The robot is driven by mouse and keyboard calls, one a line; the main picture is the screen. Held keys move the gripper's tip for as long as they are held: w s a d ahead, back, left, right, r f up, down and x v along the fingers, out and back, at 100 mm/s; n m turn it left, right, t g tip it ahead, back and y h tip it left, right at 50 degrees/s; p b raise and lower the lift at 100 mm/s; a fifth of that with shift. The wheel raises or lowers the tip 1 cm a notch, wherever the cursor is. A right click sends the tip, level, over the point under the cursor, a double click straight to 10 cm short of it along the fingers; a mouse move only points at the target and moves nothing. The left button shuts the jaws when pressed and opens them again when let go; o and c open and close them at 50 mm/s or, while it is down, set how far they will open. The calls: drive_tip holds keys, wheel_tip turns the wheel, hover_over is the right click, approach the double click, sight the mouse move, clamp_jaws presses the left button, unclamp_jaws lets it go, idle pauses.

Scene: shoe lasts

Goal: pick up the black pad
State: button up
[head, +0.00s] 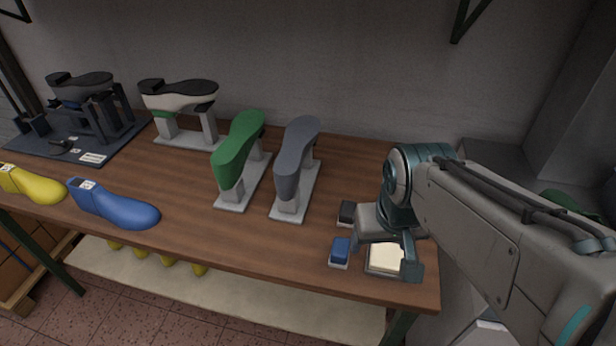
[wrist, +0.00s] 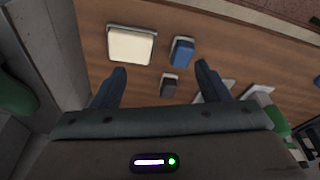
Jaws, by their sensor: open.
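The black pad (head: 347,212) is a small dark block on a light base on the right part of the wooden table, just left of my gripper in the head view. In the wrist view the black pad (wrist: 169,84) lies between and beyond my two fingers, a little right of the middle. My gripper (head: 386,256) is open and empty, above the table at its right end. Its two fingers (wrist: 158,82) are spread wide in the wrist view. The arm covers part of the area beside the pad in the head view.
A blue pad (head: 341,249) and a cream pad in a tray (head: 384,257) sit close by. Grey (head: 297,160) and green (head: 238,150) lasts on stands are to the left. Blue (head: 115,203) and yellow (head: 32,184) lasts lie farther left. Bare table (head: 200,235) lies in front.

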drive_tip(key=shift+o, duration=0.8)
drive_tip(key=w+a+r+n+g+h+p, duration=0.1)
drive_tip(key=w+a+n+g+h+p, duration=0.1)
drive_tip(key=w+n, duration=0.5)
drive_tip(key=w, duration=0.4)
drive_tip(key=shift+w+a+g+h, duration=0.15)
drive_tip(key=shift+w+g+h, duration=0.15)
drive_tip(key=shift+h, duration=0.1)
drive_tip(key=n+g+h+p, duration=0.2)
drive_tip(key=n, duration=0.6)
approach(346, 207)
drive_tip(key=x, duration=0.5)
drive_tip(key=shift+s+f+p, duration=0.3)
drive_tip(key=shift+s, duration=0.15)
drive_tip(key=shift+t+y, duration=0.3)
drive_tip(key=shift+w+d+p+x, duration=0.15)
drive_tip(key=shift+p+x, duration=0.15)
drive_tip(key=shift+x, duration=1.1)
drive_tip(key=shift+w+d+p+x, duration=0.1)
drive_tip(key=shift+p+x, duration=0.2)
drive_tip(key=shift+x, duration=1.15)
drive_tip(key=shift+r, duration=0.15)
drive_tip(key=c, duration=1.1)
